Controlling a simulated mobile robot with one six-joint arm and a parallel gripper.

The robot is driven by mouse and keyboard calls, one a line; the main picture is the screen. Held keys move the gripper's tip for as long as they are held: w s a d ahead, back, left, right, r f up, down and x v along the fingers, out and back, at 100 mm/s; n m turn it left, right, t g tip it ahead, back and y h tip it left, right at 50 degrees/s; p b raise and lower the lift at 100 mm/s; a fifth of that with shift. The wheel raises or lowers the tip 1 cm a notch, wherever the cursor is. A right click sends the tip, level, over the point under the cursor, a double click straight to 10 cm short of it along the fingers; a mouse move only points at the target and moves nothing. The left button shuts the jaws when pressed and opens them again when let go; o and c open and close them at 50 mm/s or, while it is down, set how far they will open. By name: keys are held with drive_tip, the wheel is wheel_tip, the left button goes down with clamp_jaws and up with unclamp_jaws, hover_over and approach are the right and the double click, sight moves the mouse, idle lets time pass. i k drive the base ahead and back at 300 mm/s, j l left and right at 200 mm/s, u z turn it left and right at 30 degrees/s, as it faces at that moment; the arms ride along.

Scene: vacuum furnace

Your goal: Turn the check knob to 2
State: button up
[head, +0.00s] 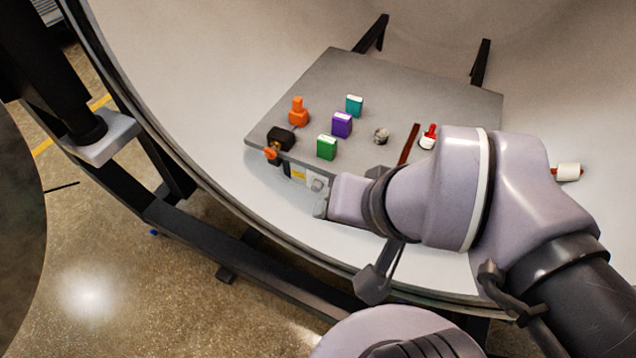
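A grey panel block (400,88) sits in the furnace's curved white interior. Its front face carries a yellow label (298,173) and a small light grey knob-like part (318,184), which may be the check knob. I cannot read any numbers or a pointer on it. My gripper (322,207) is at the front edge of the block, just below and right of that part. My wrist covers much of the front face. The fingers are too small and hidden to tell whether they are open or touching anything.
On the block's top stand an orange fitting (298,113), a black part (281,138), teal (354,105), purple (342,125) and green (327,147) blocks, a small metal part (381,136) and a red-white part (428,138). A white cylinder (568,172) lies right.

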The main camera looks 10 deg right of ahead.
sight(317, 186)
drive_tip(key=i+j+z, duration=0.1)
drive_tip(key=j+z, duration=0.3)
drive_tip(key=j, duration=0.15)
drive_tip(key=j+z, duration=0.35)
drive_tip(key=j, duration=0.2)
drive_tip(key=j+z, duration=0.4)
drive_tip(key=j, duration=0.2)
drive_tip(key=k+j+z, duration=0.1)
drive_tip(key=j+z, duration=0.25)
drive_tip(key=j, duration=0.15)
drive_tip(key=k+j+z, duration=0.2)
drive_tip(key=j+z, duration=0.2)
drive_tip(key=j, duration=0.15)
